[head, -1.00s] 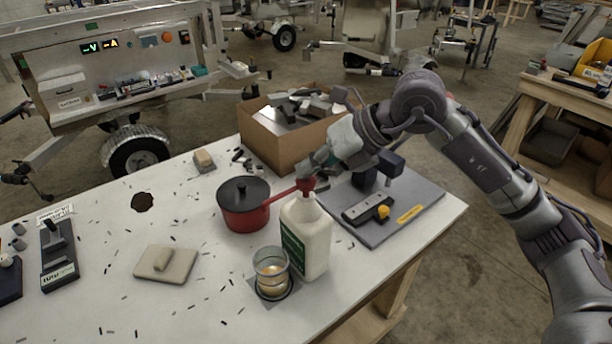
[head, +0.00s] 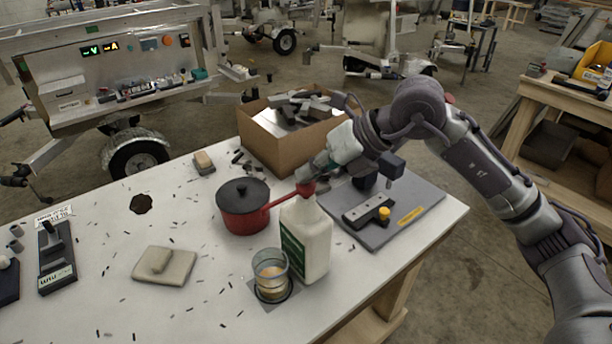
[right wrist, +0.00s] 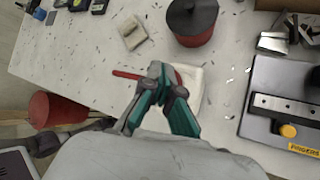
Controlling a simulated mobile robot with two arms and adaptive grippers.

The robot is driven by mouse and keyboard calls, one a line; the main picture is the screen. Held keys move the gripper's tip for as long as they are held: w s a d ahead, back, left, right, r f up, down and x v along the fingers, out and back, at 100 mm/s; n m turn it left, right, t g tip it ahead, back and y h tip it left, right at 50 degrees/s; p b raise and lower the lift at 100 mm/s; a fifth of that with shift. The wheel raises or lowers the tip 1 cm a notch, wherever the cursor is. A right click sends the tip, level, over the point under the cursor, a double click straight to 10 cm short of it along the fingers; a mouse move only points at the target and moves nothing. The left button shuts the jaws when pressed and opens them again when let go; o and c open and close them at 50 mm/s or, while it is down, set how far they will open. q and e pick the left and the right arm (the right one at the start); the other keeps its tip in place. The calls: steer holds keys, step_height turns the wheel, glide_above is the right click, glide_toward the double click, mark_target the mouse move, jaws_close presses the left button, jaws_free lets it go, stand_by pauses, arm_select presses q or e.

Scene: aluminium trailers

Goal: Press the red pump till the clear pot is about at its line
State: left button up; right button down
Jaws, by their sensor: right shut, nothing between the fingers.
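The white bottle (head: 308,240) with a green label stands upright on the table. Its red pump (head: 305,188) is on top. My right gripper (head: 306,176) is shut and empty, its fingertips at the top of the pump. In the right wrist view the gripper (right wrist: 157,72) is over the bottle (right wrist: 190,88), and a red strip, likely the spout (right wrist: 126,75), shows beside it. The clear pot (head: 270,275) stands in front of the bottle on a dark-ringed mat and holds some amber liquid. Its line cannot be made out clearly. My left gripper is not in view.
A red saucepan (head: 243,206) with a dark lid stands behind the bottle, its handle towards the pump. A cardboard box (head: 279,150) of metal parts is further back. A grey plate with a clamp fixture (head: 405,222) lies right. A beige pad (head: 164,265) lies left.

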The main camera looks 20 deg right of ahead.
steer(key=shift+f, duration=0.1)
steer(key=shift+r+p, duration=1.05)
steer(key=shift+r, duration=0.4)
step_height(320, 180, up, 5)
steer(key=p, duration=0.3)
